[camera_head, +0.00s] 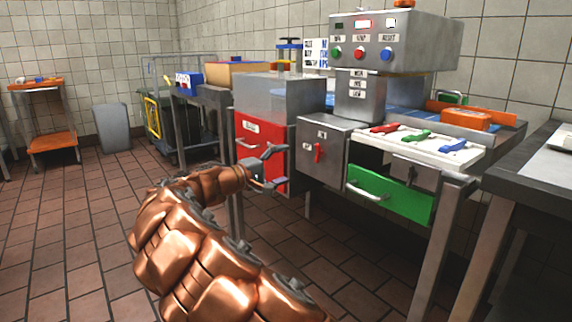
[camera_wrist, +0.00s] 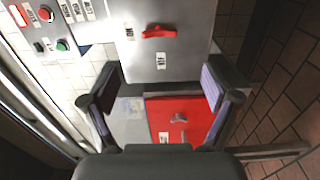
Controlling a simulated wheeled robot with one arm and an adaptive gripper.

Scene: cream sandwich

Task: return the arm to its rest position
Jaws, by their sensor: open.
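My copper-coloured arm reaches up from the bottom of the head view. My gripper (camera_head: 276,167) is open and empty, in front of the steel machine, near the red drawer (camera_head: 262,150). In the wrist view the two fingers of my gripper (camera_wrist: 158,95) stand wide apart, with nothing between them. Beyond them are the red drawer (camera_wrist: 182,118) with its handle and a grey panel with a red switch (camera_wrist: 158,31). I cannot tell from these views whether the fingers touch the machine.
A green drawer (camera_head: 390,194) sticks out under a white panel with red, green and blue levers (camera_head: 417,136). A control box (camera_head: 392,40) with buttons stands above. A steel side table (camera_head: 530,165) is at the right. The tiled floor (camera_head: 70,230) at the left is clear.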

